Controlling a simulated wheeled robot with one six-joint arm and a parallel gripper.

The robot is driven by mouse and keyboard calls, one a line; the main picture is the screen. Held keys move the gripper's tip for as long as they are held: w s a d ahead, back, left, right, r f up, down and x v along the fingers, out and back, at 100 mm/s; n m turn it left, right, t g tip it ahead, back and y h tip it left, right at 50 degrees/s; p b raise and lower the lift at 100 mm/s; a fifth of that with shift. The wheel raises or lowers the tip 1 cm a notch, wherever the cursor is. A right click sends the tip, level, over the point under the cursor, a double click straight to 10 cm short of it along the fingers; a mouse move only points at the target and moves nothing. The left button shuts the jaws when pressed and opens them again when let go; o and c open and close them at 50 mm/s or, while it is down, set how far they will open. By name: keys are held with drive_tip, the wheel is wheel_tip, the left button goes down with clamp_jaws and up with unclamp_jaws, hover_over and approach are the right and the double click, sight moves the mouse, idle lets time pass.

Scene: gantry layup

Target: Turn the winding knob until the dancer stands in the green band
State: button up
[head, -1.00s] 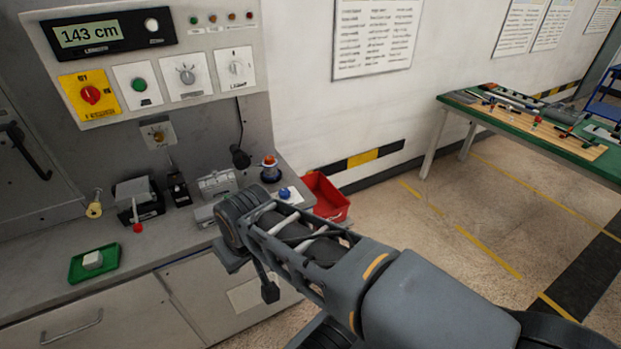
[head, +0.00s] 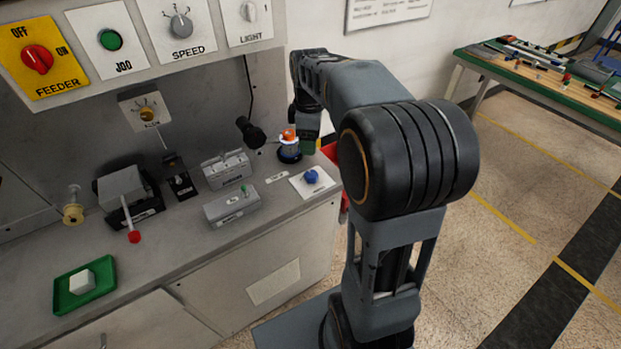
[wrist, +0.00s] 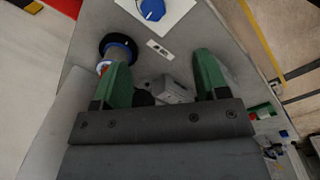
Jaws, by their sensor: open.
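A blue knob (head: 311,177) sits on a white plate on the bench's right end; it shows at the top of the wrist view (wrist: 152,9). A dial plate with an amber knob (head: 147,112) is on the upright panel, with a thin rod below it. I cannot tell which knob is the winding knob, and I make out no dancer or green band. My gripper (wrist: 163,62) is open and empty, with green fingers. It hangs above the bench's right end, its left finger overlapping the round orange-topped unit (head: 289,145) in the wrist view.
Grey blocks (head: 232,206), a red-tipped lever (head: 133,236) and a green tray (head: 84,287) with a white block stand left along the bench. A black lamp-like part (head: 249,130) is close to my gripper. A red bin (head: 344,203) is partly hidden behind my arm.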

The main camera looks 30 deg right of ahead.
sight(311, 174)
drive_tip(key=shift+n, duration=0.5)
drive_tip(key=f, duration=0.9)
drive_tip(key=w+d+f+b, duration=0.1)
drive_tip(key=f, duration=0.4)
drive_tip(key=shift+f, duration=0.25)
drive_tip(key=c, duration=0.9)
